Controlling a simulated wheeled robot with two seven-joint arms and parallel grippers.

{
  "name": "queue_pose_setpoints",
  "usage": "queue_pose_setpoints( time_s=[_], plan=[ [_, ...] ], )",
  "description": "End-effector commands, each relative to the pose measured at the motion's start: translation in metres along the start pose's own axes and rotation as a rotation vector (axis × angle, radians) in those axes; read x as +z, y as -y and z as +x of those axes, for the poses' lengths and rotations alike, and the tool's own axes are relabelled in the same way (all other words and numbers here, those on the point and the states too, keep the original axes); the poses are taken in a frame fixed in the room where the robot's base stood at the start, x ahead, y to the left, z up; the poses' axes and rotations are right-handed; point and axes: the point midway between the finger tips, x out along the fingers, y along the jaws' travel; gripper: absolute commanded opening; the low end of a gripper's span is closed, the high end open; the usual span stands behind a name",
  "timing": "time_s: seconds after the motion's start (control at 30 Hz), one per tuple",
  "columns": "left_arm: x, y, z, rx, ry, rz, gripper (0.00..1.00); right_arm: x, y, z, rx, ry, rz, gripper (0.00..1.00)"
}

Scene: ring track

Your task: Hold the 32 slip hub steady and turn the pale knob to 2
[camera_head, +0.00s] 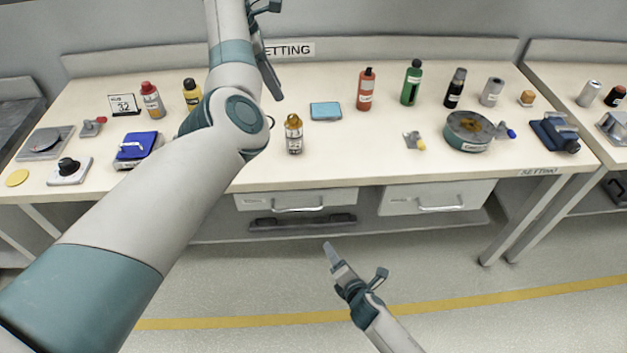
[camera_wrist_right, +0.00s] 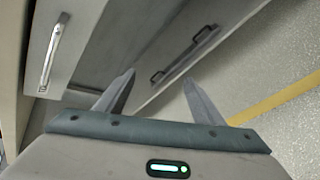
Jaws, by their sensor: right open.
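A small card (camera_head: 123,104) at the back left of the table reads 32. A round grey-green drum (camera_head: 468,131) with a brownish top and a small label stands at the right; I cannot tell whether it is the slip hub. A dark knob on a pale base (camera_head: 68,170) is at the front left; I cannot pick out a pale knob. My left gripper (camera_head: 268,72) is raised in front of the back wall sign, its jaws unclear. My right gripper (camera_head: 330,254) is open and empty in front of the table, below its top; its spread fingers show in the right wrist view (camera_wrist_right: 160,95).
Bottles, a blue box (camera_head: 138,148) and small fixtures stand along the table (camera_head: 350,165). A gold-capped bottle (camera_head: 294,134) is near my left elbow. Drawers (camera_head: 295,200) with handles hang below. The front middle of the tabletop is mostly clear.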

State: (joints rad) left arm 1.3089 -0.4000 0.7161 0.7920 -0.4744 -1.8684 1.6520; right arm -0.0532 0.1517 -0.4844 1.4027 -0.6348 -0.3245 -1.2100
Motion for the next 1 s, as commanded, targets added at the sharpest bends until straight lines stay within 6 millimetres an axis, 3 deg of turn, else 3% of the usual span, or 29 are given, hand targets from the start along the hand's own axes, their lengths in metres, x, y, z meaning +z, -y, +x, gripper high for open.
queue_pose_setpoints(
  time_s=[0.03,0.3,0.5,0.7,1.0],
  plan=[
    [0.000,0.000,0.000,0.000,0.000,0.000,0.31,0.009,-0.025,0.002,0.040,0.018,-0.092,0.62],
    [0.000,0.000,0.000,0.000,0.000,0.000,0.31,0.051,-0.151,-0.010,0.209,0.181,-0.617,0.62],
    [0.000,0.000,0.000,0.000,0.000,0.000,0.31,0.073,-0.224,-0.031,0.282,0.329,-0.917,0.62],
    [0.000,0.000,0.000,0.000,0.000,0.000,0.31,0.086,-0.262,-0.044,0.309,0.422,-1.048,0.62],
    [0.000,0.000,0.000,0.000,0.000,0.000,0.31,0.088,-0.269,-0.047,0.313,0.442,-1.072,0.62]
  ],
)
